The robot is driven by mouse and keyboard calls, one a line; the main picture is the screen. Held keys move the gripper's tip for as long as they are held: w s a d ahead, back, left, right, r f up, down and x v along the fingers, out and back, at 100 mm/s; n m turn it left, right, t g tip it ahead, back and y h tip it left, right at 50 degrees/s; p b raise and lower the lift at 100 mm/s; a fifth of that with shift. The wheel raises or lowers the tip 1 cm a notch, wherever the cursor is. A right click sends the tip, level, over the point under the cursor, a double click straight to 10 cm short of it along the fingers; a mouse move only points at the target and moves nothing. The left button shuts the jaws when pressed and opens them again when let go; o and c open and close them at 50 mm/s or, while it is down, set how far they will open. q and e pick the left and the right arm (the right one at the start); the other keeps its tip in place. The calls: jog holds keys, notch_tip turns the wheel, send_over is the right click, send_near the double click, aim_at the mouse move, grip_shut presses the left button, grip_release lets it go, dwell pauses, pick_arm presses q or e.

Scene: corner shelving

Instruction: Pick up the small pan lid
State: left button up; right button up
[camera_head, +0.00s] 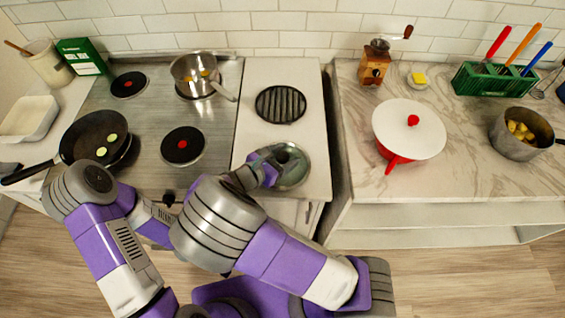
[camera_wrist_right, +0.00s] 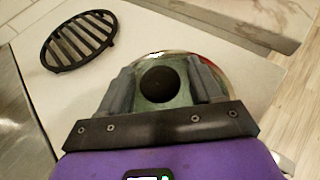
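The small pan lid (camera_head: 292,178), round and glassy with a metal rim, lies on the white counter section beside the stove. It also shows in the right wrist view (camera_wrist_right: 188,67), with its round black knob (camera_wrist_right: 158,84) facing the camera. My right gripper (camera_head: 272,163) is over the lid and hides part of it in the head view. In the right wrist view its two grey fingers (camera_wrist_right: 164,86) are apart, one on each side of the knob, with a gap visible to each. My left arm is at the lower left; its gripper is hidden behind my right arm.
A black round grate (camera_head: 281,104) lies behind the lid. The stove (camera_head: 215,140) at left bears a frying pan (camera_head: 93,137) and a saucepan (camera_head: 195,72).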

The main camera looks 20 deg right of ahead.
jog(key=shift+s+a, duration=0.1)
jog(key=c, duration=1.1)
